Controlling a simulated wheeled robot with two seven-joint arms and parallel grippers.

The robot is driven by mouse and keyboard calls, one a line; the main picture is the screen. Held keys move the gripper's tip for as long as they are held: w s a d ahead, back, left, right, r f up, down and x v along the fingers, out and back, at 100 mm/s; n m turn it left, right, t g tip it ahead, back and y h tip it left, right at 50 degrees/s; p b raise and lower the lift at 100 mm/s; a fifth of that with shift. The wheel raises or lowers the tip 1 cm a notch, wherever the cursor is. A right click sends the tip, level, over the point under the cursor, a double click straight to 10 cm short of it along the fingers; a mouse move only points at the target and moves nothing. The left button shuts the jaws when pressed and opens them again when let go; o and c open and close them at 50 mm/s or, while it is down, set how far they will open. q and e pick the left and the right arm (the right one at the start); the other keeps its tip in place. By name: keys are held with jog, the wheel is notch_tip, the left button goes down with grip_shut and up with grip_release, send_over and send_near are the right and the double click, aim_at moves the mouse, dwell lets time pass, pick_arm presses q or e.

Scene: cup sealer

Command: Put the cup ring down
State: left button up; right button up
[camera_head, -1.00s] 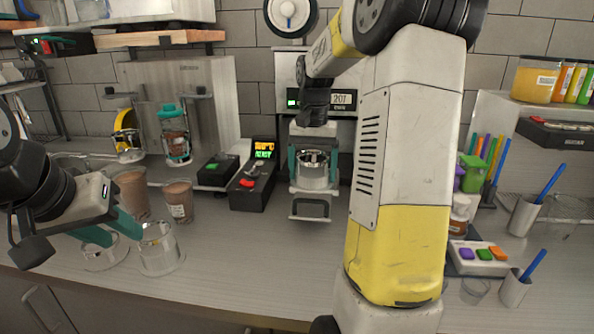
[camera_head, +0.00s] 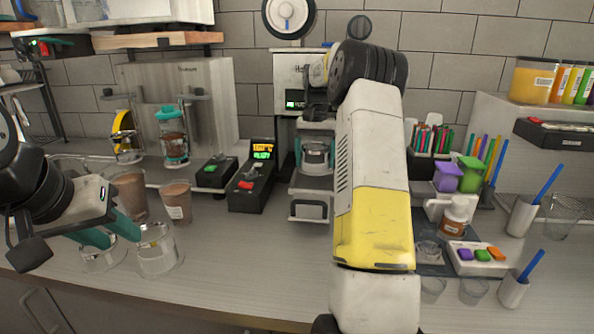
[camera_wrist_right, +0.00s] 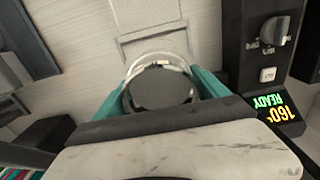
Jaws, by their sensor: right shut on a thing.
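The cup ring (camera_head: 315,153) is a round metallic ring at the front of the sealing machine (camera_head: 290,72), above its pull-out tray with a handle (camera_head: 309,211). My right gripper (camera_wrist_right: 155,84) has its teal fingers on both sides of the cup ring, which also shows in the right wrist view (camera_wrist_right: 188,64); it is shut on it. A dark disc fills the ring's middle there. Whether the ring touches the tray is unclear. My left gripper (camera_head: 112,232) is at the lower left, its teal fingers apart, over and beside two clear cups (camera_head: 158,252).
A control box with a lit display (camera_head: 262,150) stands left of the machine. Two brown-filled cups (camera_head: 177,203) stand near my left gripper. The counter's front middle (camera_head: 250,270) is clear.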

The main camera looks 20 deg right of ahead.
aim_at(315, 169)
notch_tip(315, 169, down, 4)
jog(key=shift+r, duration=0.15)
jog(key=shift+w+f, duration=0.25)
jog(key=shift+f, duration=0.05)
